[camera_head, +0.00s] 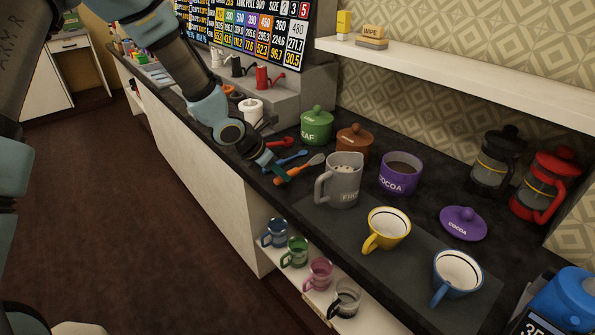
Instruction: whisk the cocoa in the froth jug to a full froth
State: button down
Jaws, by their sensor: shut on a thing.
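The grey froth jug (341,184) stands upright on the counter, right of my gripper. Its label is partly readable, and pale contents with dark specks show in its mouth. My gripper (277,174) is low over the counter, left of the jug and apart from it. It is shut on an orange-handled utensil (295,171), whose greyish head points right toward the jug. The head is too small to tell whether it is a whisk. The purple cocoa pot (399,178) stands open behind the jug with brown contents. Its purple lid (463,222) lies on the counter to the right.
Blue (291,158) and red (284,141) utensils lie behind my gripper. A green pot (317,125) and a brown pot (354,140) stand behind. Yellow (388,228) and blue (458,272) mugs stand in front right. Black (497,163) and red (546,185) presses stand at right.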

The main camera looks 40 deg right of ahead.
notch_tip(320, 180, up, 12)
jog(key=p, duration=0.9)
jog(key=shift+r+p, duration=0.2)
jog(key=shift+p, duration=0.2)
dwell(0.3)
